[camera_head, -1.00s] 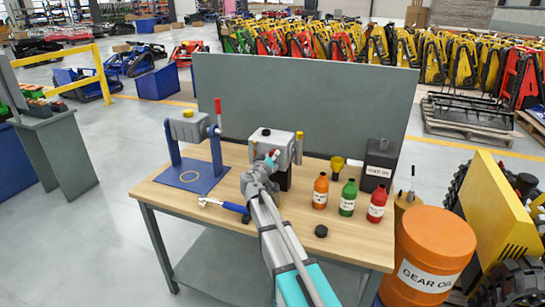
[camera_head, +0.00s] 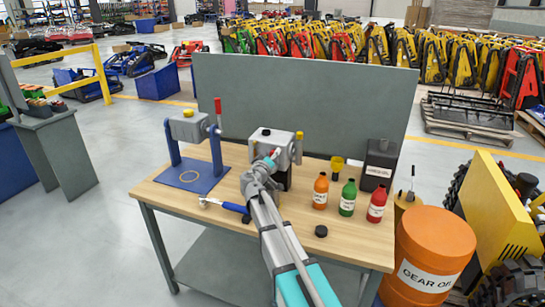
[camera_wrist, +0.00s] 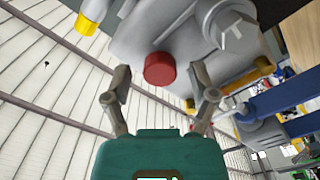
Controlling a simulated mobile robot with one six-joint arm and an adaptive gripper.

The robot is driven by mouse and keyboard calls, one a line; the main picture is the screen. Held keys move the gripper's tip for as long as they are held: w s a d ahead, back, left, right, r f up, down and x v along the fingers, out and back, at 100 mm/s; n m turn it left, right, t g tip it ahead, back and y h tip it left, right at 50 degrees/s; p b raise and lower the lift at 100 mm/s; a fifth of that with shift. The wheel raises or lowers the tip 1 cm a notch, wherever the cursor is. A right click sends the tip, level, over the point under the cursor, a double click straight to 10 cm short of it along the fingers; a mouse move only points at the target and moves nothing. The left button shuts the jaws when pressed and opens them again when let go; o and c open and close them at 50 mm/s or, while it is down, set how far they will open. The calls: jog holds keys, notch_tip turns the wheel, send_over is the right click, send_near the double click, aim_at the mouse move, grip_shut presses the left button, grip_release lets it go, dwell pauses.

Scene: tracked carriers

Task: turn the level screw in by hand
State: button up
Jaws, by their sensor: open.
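The level screw is a round red head on the grey gearbox casing (camera_head: 272,142); in the wrist view the red screw (camera_wrist: 160,70) sits between my fingers. My gripper (camera_wrist: 162,84) is open, with one finger on each side of the screw and visible gaps to it. I cannot tell how deep the screw sits in its hole. In the head view my gripper (camera_head: 271,159) is at the front of the casing, and my wrist hides much of that face.
A second grey unit (camera_head: 188,126) stands on a blue frame at left. A blue-handled tool (camera_head: 235,208) and a black cap (camera_head: 321,231) lie on the wooden bench (camera_head: 180,207). Orange (camera_head: 320,192), green (camera_head: 348,198) and red (camera_head: 376,205) bottles and a black canister (camera_head: 379,164) stand at right.

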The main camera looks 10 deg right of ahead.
jog(key=n, duration=0.7)
jog(key=shift+n, duration=0.4)
jog(key=n, duration=0.6)
jog(key=shift+n, duration=1.7)
jog(key=n, duration=0.2)
jog(key=shift+n, duration=0.4)
jog(key=n, duration=0.6)
jog(key=shift+n, duration=0.4)
